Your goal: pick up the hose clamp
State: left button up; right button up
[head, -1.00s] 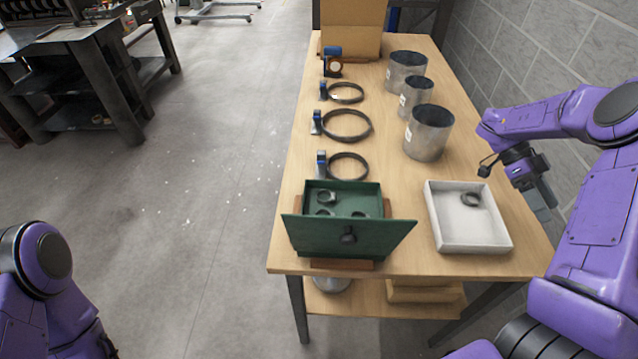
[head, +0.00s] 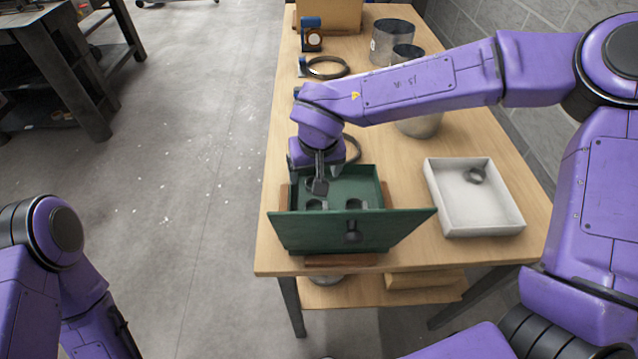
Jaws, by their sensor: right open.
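A green open box (head: 383,190) stands near the table's front edge, its front panel facing me. Two small dark ring-shaped clamps show inside: a left one (head: 314,205) and a right one (head: 356,203). My right gripper (head: 318,187) points down over the left part of the box, open, just behind the left clamp. I cannot tell whether it touches anything; it covers part of the box floor. My left gripper is out of view.
Metal cylinders, including one at the back (head: 390,45), stand on the wooden table (head: 400,255). A larger black ring (head: 327,68) lies behind my right arm, which hides others. A cardboard box (head: 335,15) stands at the back. A block wall borders the right.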

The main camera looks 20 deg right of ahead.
jog(key=x, duration=0.3)
jog(key=d+x, duration=0.1)
jog(key=x, duration=0.1)
jog(key=shift+w, duration=0.1)
jog(key=shift+w+a+f, duration=0.15)
jog(key=shift+w+f, duration=0.1)
jog(key=shift+f, duration=0.05)
jog(key=shift+s, duration=0.1)
jog(key=c, duration=1.1)
